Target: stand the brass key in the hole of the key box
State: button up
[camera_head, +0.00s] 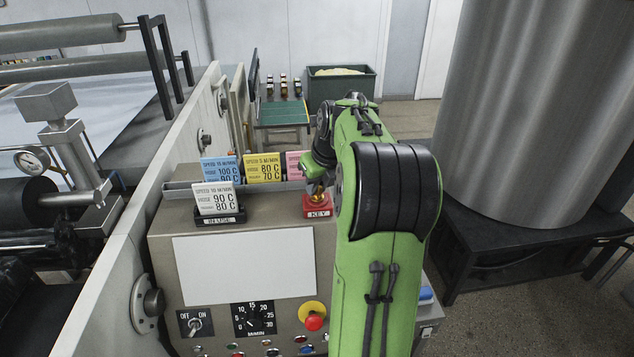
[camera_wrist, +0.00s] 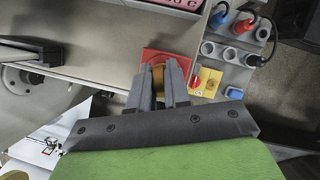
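The red key box (camera_head: 317,209), labelled KEY, stands at the right end of the console top. It also shows in the wrist view (camera_wrist: 150,54), under my fingertips. My gripper (camera_head: 318,186) points down right over the box. In the wrist view, my gripper (camera_wrist: 160,78) has its two grey fingers on either side of the brass key (camera_wrist: 158,84) and appears shut on it. A bit of brass shows just above the box in the head view. The hole is hidden, so I cannot tell whether the key's lower end is in it.
A card rack holds blue (camera_head: 220,170), yellow (camera_head: 263,168) and pink (camera_head: 293,164) cards left of the box. A white card (camera_head: 214,199) stands in the IN USE holder (camera_head: 220,220). Sockets with plugs (camera_wrist: 232,50) lie to the right in the wrist view.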

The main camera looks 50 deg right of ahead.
jog(key=o, duration=0.5)
jog(key=shift+o, duration=0.2)
jog(key=p+v, duration=0.4)
jog(key=v, duration=1.2)
jog(key=shift+w, duration=0.1)
